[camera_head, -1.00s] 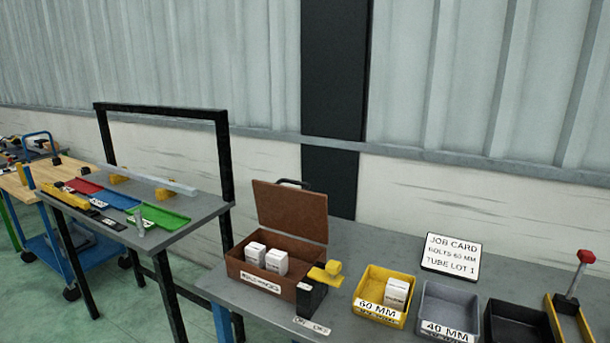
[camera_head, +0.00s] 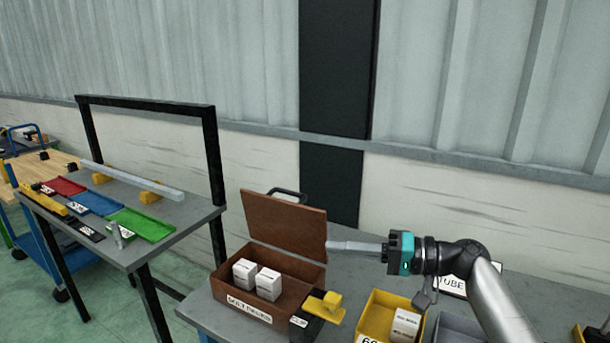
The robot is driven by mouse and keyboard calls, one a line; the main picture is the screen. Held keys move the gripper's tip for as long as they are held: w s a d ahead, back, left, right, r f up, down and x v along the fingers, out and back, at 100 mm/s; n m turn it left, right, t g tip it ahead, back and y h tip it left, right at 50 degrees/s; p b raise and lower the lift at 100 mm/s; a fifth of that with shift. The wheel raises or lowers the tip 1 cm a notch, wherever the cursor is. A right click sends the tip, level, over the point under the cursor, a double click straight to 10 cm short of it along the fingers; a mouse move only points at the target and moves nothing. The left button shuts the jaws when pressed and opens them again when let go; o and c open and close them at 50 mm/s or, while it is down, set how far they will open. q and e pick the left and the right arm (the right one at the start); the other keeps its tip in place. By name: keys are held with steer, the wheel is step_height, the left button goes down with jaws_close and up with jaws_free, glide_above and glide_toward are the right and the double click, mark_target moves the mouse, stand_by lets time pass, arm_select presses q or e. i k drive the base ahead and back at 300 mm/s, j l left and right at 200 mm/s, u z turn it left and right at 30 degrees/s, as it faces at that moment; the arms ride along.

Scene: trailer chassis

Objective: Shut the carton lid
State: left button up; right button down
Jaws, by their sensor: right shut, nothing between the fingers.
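The brown carton (camera_head: 240,298) stands on the grey bench with white boxes (camera_head: 257,278) inside it. Its brown lid (camera_head: 283,228) is raised, nearly upright and leaning back, with a dark handle at its top edge. My right gripper (camera_head: 335,245) comes in from the right. Its fingers are shut and empty, and the tips are at the right edge of the lid. I cannot tell whether they touch it. My left gripper is not in view.
A black block with a yellow top (camera_head: 323,305) stands against the carton's right front corner. A yellow bin (camera_head: 375,318) with a white box is to its right. My right arm partly covers the job card (camera_head: 452,285). A side table (camera_head: 140,263) with coloured trays stands left.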

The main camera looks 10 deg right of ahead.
mark_target(300, 230)
steer(key=i+l, duration=0.2)
steer(key=i, duration=0.3)
steer(key=i+l, duration=0.2)
steer(key=i, duration=0.25)
